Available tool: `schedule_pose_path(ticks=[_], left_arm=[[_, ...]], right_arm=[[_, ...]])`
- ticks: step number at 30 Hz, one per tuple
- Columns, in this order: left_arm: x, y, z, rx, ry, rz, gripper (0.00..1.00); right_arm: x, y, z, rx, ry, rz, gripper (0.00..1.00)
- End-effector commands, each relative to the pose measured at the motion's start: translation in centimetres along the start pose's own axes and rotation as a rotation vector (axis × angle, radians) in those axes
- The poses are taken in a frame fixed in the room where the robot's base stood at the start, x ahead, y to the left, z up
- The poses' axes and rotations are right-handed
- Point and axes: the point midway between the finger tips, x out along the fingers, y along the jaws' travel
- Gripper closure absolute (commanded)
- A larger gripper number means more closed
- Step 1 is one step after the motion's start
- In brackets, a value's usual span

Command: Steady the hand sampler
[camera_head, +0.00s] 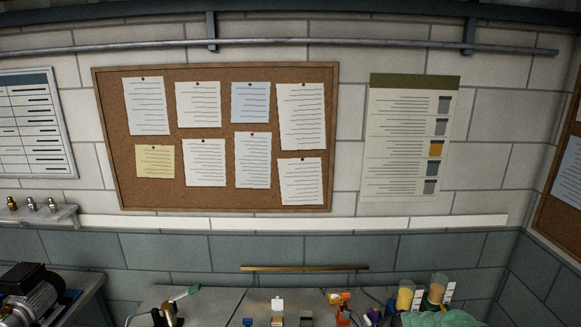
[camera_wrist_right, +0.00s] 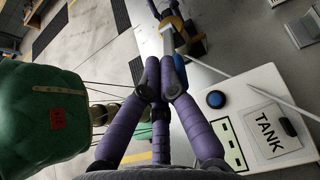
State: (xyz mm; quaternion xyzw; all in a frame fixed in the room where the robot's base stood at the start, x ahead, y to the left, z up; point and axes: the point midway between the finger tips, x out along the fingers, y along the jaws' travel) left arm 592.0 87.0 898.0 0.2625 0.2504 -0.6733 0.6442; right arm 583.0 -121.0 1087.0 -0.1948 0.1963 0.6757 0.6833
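I cannot surely identify the hand sampler in either view. A large green rounded tank or cover (camera_wrist_right: 40,105) with a tan strap and a red label stands at the left. A white panel (camera_wrist_right: 255,85) with a "TANK" card (camera_wrist_right: 266,130) lies at the right. My left gripper is not in view.
A blue round knob (camera_wrist_right: 215,99) sits on the panel. In the head view, several small items stand on the bench (camera_head: 215,300), with two amber-topped cylinders (camera_head: 404,297) (camera_head: 436,292) at the right and a motor (camera_head: 28,290) at the left. A corkboard (camera_head: 215,150) hangs above.

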Motion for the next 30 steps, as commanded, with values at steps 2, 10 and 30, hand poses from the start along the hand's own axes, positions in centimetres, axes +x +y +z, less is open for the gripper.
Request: schedule_pose_path(ticks=[2,10,30], left_arm=[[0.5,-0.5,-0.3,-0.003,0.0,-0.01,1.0],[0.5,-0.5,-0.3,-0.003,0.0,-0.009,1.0],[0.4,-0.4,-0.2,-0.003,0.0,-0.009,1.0]], right_arm=[[0.1,0.0,-0.3,0.001,0.0,0.0,1.0],[0.2,0.0,-1.3,0.001,0.001,0.001,1.0],[0.7,0.1,-3.6,0.002,0.001,0.002,1.0]])
